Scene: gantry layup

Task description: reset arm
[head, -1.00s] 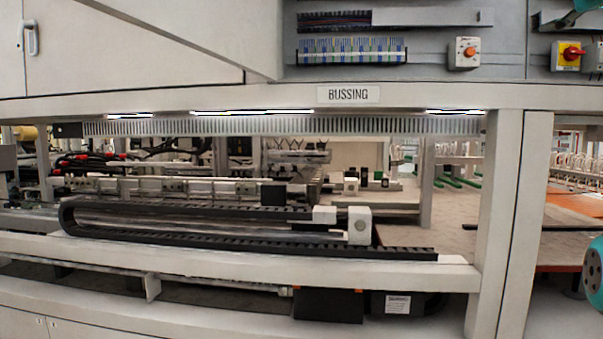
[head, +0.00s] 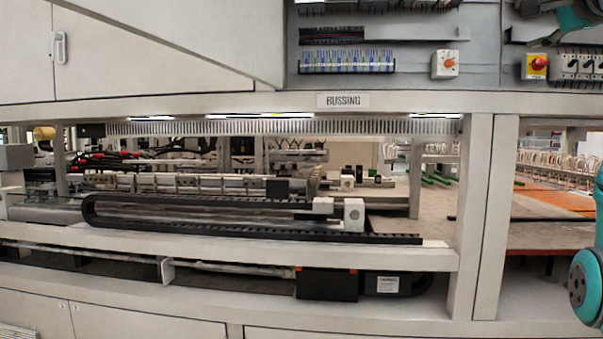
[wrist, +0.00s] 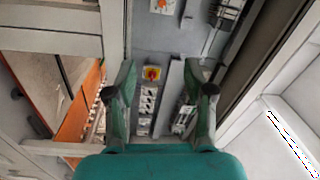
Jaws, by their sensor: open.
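My gripper (wrist: 160,100) shows in the wrist view with its two green fingers spread apart and nothing between them. Past the fingers is the grey electrical panel, with a red and yellow switch (wrist: 152,73) seen in the gap. In the head view, parts of my teal arm show at the right edge and in the top right corner. The fingertips cannot be made out clearly in the head view.
A large machine with a BUSSING sign (head: 343,100) fills the head view. A black cable chain (head: 250,228) runs along its lower bay. The panel carries an orange-knob switch box (head: 445,64). An upright post (head: 483,215) and an orange surface (head: 550,198) stand at the right.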

